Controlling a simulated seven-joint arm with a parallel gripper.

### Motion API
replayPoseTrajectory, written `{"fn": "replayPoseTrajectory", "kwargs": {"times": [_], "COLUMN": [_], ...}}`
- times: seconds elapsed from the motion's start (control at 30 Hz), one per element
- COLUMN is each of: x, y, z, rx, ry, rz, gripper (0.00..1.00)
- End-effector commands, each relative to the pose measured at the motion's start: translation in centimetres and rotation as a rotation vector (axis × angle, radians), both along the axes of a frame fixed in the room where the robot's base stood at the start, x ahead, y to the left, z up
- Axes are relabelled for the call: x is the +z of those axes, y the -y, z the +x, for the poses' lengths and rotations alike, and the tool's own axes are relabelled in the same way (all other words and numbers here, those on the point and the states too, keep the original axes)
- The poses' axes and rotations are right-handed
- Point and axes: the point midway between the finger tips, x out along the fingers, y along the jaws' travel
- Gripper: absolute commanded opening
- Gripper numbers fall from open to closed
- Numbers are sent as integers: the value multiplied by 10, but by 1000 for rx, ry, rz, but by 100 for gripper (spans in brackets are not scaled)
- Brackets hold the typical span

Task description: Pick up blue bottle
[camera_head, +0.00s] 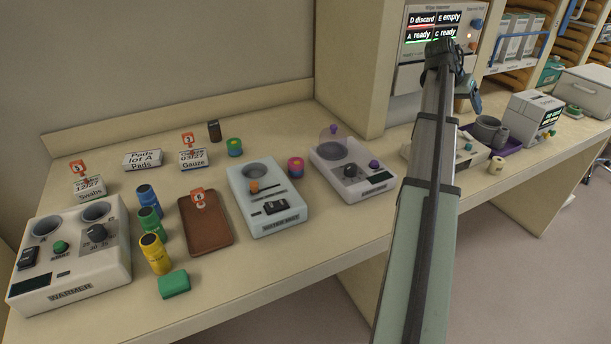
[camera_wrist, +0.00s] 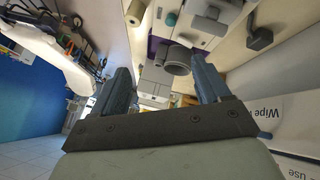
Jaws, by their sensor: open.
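The blue bottle (camera_head: 148,196) stands upright on the left part of the bench, beside the warmer (camera_head: 68,262). A green bottle (camera_head: 151,224) and a yellow bottle (camera_head: 155,253) stand in a row in front of it. In the head view my gripper (camera_head: 462,88) is far to the right, raised near the back panel. The wrist view shows its two fingers (camera_wrist: 160,85) spread apart with nothing held between them. The blue bottle is not visible in the wrist view.
A brown tray (camera_head: 217,238) lies right of the bottles, with a white device (camera_head: 267,222) beyond it. A green block (camera_head: 174,285) lies near the front edge. Labelled boxes (camera_head: 142,160) stand behind. A pillar (camera_head: 350,60) separates this section from the right-hand bench.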

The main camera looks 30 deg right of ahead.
Motion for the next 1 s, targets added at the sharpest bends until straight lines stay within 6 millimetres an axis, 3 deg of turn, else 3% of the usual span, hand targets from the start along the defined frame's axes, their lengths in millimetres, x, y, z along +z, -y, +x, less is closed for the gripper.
{"fn": "replayPoseTrajectory", "kwargs": {"times": [0.03,0.2,0.5,0.73,1.0], "x": [-2,-8,-15,-21,-26], "y": [-22,-90,-223,-334,-467], "z": [19,77,156,196,220], "rx": [47,199,471,683,933], "ry": [4,13,22,22,16], "rz": [11,53,125,181,244], "gripper": [76,76,76,76,76]}}
